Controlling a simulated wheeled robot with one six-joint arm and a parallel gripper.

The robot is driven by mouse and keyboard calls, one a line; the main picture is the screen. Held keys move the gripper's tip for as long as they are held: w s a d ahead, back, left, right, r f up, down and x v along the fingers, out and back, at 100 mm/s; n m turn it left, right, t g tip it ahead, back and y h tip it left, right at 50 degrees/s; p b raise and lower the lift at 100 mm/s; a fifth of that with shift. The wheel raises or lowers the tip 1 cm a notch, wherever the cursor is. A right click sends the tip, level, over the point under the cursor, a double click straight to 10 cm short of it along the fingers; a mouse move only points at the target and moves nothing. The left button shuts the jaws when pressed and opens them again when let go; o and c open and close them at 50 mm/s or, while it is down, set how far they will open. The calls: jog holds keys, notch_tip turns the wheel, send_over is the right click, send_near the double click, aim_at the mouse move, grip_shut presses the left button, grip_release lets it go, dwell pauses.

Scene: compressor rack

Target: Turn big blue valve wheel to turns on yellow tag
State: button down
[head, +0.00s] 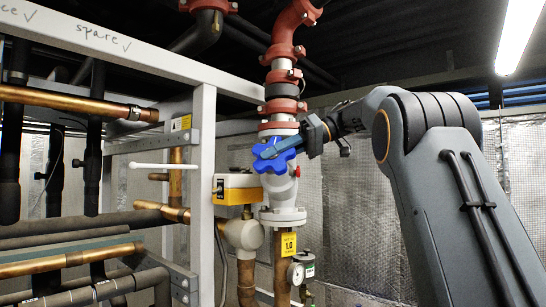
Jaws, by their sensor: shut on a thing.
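The big blue valve wheel (264,165) is lobed and sits on a white valve body (283,195) in the vertical pipe, near the middle of the head view. My gripper (296,144) reaches in from the right and is shut on the wheel's upper right rim. The fingertips are small and partly merge with the wheel, so their exact hold is hard to see. A yellow tag (289,244) hangs below the valve and reads "1.0", with smaller print above that is too small to read.
A red-coupled pipe (283,75) rises above the valve. A yellow and white box (237,190) stands close left of it. A white frame post (203,190) and copper pipes (75,101) fill the left. A round gauge (296,273) is below.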

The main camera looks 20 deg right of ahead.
jog(key=shift+g+h, duration=0.3)
jog(key=shift+g, duration=0.2)
jog(key=c, duration=1.9)
grip_release()
jog(key=shift+a, duration=0.1)
jog(key=shift+t, duration=0.4)
jog(key=m+t+y, duration=0.1)
jog(key=t+y, duration=0.1)
jog(key=shift+s+t, duration=0.1)
jog(key=shift+t, duration=0.2)
jog(key=shift+f+m+t+y+b, duration=0.1)
jog(key=shift+m+t+y+b, duration=0.4)
jog(key=shift+t+y, duration=0.4)
jog(key=m+t+b, duration=0.1)
jog(key=t+b, duration=0.2)
jog(key=shift+f+y, duration=0.15)
jog(key=shift+y, duration=0.25)
jog(key=shift+m+t+b, duration=0.5)
jog(key=shift+b, duration=0.65)
